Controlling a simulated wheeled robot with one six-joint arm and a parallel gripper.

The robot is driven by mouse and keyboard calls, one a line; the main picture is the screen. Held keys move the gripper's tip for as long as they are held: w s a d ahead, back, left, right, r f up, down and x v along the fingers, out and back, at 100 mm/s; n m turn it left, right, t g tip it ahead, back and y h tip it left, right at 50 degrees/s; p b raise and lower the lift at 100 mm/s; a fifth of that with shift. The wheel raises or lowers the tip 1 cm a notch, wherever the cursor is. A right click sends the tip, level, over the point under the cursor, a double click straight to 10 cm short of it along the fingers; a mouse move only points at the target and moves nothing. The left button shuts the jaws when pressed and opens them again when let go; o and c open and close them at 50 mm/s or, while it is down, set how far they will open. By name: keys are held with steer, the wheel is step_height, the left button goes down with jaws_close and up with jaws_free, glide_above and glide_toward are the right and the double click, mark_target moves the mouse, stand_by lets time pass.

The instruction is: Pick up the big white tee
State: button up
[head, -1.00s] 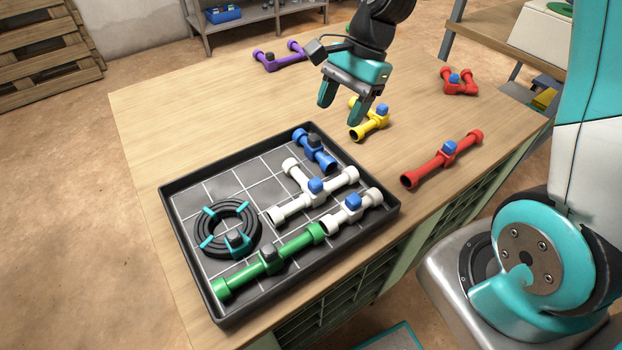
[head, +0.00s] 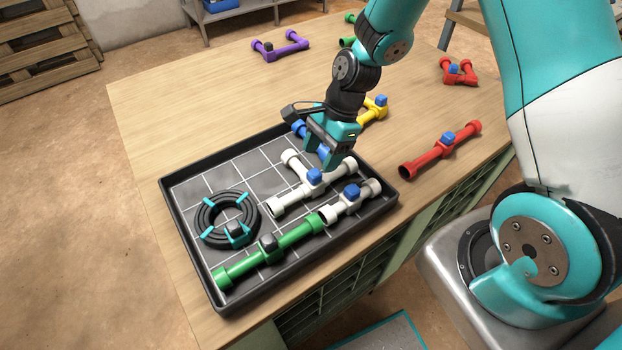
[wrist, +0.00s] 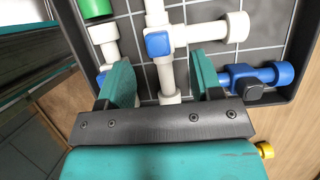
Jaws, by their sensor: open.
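The big white tee (head: 294,199) lies in the black tray (head: 190,262), with a blue block on its junction and a branch toward the back left. In the wrist view the tee (wrist: 207,34) runs between the fingers, its near end passing under my gripper. My gripper (head: 328,164) is open, its fingertips over the tee's right end. In the wrist view the open fingers of my gripper (wrist: 162,82) stand on either side of the white pipe. I cannot tell whether they touch it.
A smaller white fitting (head: 347,203) lies close in front of the tee. A blue fitting (wrist: 256,77) is just beside one finger. A green pipe (head: 292,238) and a black coil (head: 213,205) share the tray. Red pipe (head: 440,150) lies outside on the table.

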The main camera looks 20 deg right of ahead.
mark_target(314, 172)
steer(key=x, duration=0.4)
steer(key=shift+s+f, duration=0.15)
steer(key=shift+f, duration=0.1)
jaws_close()
steer(key=shift+r, duration=0.15)
